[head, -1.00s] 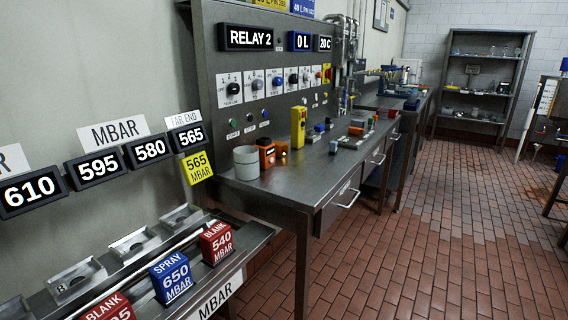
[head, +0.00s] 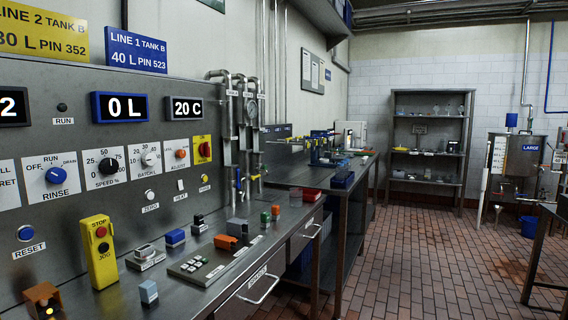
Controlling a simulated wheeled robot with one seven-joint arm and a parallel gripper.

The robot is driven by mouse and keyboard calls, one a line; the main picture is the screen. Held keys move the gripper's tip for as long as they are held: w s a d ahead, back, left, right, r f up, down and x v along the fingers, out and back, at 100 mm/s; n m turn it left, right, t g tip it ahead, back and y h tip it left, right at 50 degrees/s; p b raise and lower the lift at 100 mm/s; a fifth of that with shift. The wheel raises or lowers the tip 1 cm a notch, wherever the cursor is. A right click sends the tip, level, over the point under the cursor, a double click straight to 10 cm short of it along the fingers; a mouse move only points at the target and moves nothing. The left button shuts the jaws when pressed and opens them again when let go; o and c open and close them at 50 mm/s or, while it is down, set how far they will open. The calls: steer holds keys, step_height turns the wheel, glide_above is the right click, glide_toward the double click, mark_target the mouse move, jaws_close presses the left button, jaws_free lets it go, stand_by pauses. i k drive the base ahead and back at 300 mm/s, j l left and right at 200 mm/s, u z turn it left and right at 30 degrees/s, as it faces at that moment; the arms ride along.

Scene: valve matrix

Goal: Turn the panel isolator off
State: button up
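A red rotary knob on a yellow plate (head: 203,149), which looks like the panel isolator, is at the right end of the row of controls on the grey upright panel. Its label and exact handle position are too small to read. To its left are an orange-red knob on a white plate (head: 181,154), a white batch knob (head: 149,159), a black speed knob (head: 108,166) and a blue rinse knob (head: 56,175). My gripper is not in view.
A yellow stop/jog pendant (head: 100,250) stands on the steel bench below the panel, with a keypad (head: 194,268) and several small blocks. Vertical pipes with valves (head: 247,135) rise right of the panel. The tiled floor (head: 430,255) at right is clear.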

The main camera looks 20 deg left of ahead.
mark_target(204, 149)
steer(key=i+z, duration=0.15)
steer(key=i, duration=1.5)
